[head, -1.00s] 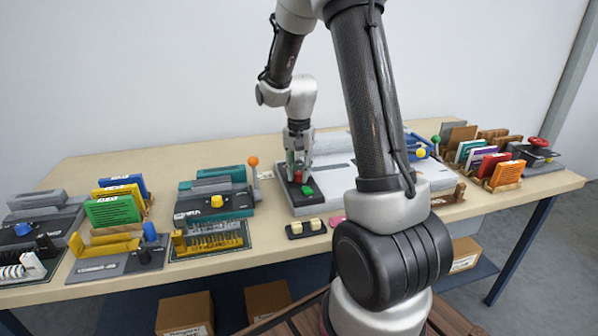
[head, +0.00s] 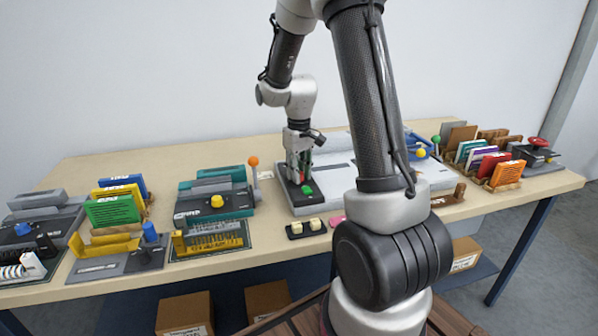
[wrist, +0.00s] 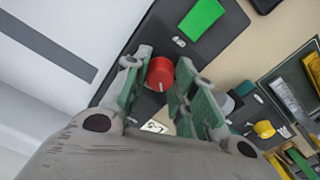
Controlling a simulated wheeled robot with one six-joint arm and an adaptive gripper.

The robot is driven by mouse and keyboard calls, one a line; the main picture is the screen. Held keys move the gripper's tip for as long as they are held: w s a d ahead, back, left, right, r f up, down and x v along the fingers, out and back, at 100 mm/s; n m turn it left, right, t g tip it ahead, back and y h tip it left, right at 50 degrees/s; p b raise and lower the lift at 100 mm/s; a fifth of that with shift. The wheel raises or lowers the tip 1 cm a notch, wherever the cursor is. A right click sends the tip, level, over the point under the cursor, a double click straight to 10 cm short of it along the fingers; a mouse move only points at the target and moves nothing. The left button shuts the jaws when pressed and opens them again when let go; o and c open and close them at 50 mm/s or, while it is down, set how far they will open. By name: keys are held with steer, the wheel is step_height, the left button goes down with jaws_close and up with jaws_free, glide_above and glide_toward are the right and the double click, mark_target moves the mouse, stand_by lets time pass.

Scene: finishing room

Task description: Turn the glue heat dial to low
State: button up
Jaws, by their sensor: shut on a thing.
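The red glue heat dial (wrist: 160,70) sits on the dark control panel of a grey machine (head: 335,144). In the wrist view it is between the two green finger pads of my gripper (wrist: 158,84), which is shut on it. A small pale mark shows on the dial's near edge; I cannot read which setting it points at. In the head view my gripper (head: 299,176) stands upright over the panel and largely hides the dial. A green button (wrist: 202,18) lies beside the dial on the same panel, and it also shows in the head view (head: 307,190).
Left of the panel is a teal machine (head: 212,178) with a yellow knob and an orange-tipped lever (head: 253,162). Booklets in racks (head: 500,170) stand at the right. My arm hides part of the table.

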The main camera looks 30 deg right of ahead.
steer(key=shift+n, duration=2.2)
steer(key=o, duration=1.1)
steer(key=shift+c, duration=0.2)
step_height(320, 180, up, 12)
